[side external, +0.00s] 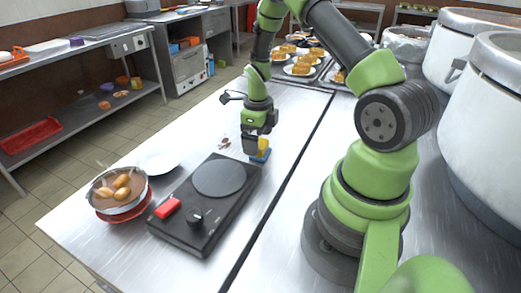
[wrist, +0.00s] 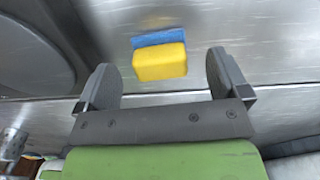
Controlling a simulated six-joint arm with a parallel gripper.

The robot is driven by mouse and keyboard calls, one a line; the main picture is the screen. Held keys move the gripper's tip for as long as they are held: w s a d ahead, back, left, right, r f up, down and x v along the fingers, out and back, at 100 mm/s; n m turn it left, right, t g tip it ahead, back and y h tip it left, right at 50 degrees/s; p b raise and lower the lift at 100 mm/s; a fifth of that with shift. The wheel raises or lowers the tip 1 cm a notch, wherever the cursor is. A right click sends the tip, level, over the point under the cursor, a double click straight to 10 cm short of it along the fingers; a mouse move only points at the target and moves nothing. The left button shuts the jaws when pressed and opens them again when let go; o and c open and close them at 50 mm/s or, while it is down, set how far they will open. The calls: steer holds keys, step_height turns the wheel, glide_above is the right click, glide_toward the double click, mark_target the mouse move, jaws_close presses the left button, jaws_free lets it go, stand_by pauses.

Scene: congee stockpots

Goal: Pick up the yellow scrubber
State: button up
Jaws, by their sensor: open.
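The yellow scrubber (wrist: 160,63) is a yellow block with a blue side, lying on the steel table. In the wrist view it sits between and just beyond the two fingertips of my gripper (wrist: 164,75), which is open with nothing held. In the side external view the scrubber (side external: 263,150) is just below and beside my gripper (side external: 255,143), partly hidden by it. I cannot tell from these views how much height separates the fingertips from it.
A black hotplate (side external: 180,230) with a red block (side external: 168,208) stands in front of the scrubber. A pot of eggs in brown liquid (side external: 118,188) and a white plate (side external: 160,163) are at the left. Food trays (side external: 325,75) are behind; large white pots (side external: 490,130) stand right.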

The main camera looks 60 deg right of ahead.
steer(key=shift+f, duration=1.5)
steer(key=c, duration=1)
step_height(320, 180, up, 10)
steer(key=shift+r, duration=0.1)
steer(key=shift+o, duration=0.6)
steer(key=shift+c, duration=0.3)
